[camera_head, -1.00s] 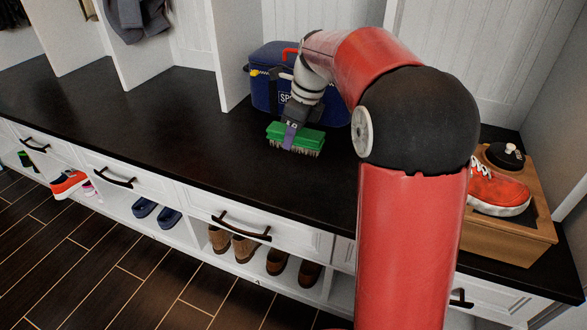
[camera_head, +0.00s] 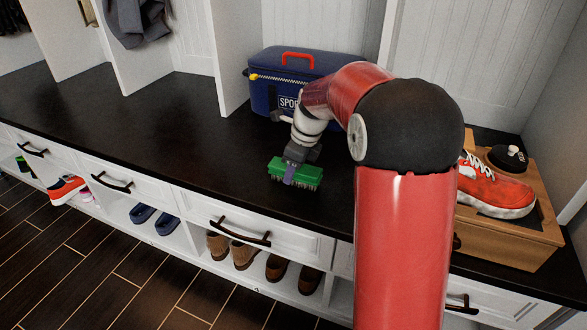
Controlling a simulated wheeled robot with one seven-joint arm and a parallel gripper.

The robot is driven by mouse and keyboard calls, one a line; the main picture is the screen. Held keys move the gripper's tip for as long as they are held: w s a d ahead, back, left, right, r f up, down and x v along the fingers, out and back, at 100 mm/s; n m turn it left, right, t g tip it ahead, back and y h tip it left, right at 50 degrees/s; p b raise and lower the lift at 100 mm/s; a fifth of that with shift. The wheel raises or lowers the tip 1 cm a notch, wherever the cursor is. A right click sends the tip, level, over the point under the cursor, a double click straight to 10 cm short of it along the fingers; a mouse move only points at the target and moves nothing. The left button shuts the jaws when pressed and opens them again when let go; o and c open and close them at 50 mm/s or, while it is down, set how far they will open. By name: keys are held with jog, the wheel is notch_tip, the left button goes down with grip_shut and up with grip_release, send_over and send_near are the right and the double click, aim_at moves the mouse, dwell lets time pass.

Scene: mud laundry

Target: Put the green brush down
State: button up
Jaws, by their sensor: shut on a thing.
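The green brush (camera_head: 308,175) has a green block and short bristles that face down. My gripper (camera_head: 289,179) is shut on the brush, with a purple-grey finger showing across the front of its block. The brush is over the dark bench top (camera_head: 190,130), toward the front edge. I cannot tell whether its bristles touch the surface. The other finger is hidden behind the brush and gripper.
A blue sports bag (camera_head: 268,92) stands behind my gripper. A wooden box (camera_head: 510,245) with a red shoe (camera_head: 495,190) and a dark-topped round item (camera_head: 506,157) is at the right. The bench left of the brush is clear. Shoes sit in cubbies below.

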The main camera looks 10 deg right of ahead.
aim_at(304, 169)
jog(key=o, duration=1.3)
jog(key=shift+f, duration=0.1)
jog(key=p+v, duration=0.2)
jog(key=v, duration=0.9)
jog(key=shift+w, duration=0.1)
jog(key=s+a+r+n+t+h, duration=0.1)
jog(key=s+r+n, duration=0.1)
jog(key=s+n, duration=0.55)
jog(key=s+a+r+n+t, duration=0.1)
jog(key=s+r+n, duration=0.1)
jog(key=s+n, duration=0.5)
jog(key=s+f+n, duration=0.1)
jog(key=s+n, duration=0.2)
jog(key=s, duration=0.1)
jog(key=s+f+n+t+h, duration=0.1)
jog(key=s+f+n, duration=0.1)
jog(key=s+n, duration=0.2)
jog(key=s+f+n, duration=0.1)
jog(key=s+n, duration=0.2)
jog(key=s, duration=0.2)
jog(key=shift+f+n+t, duration=0.35)
jog(key=shift+f+t, duration=0.05)
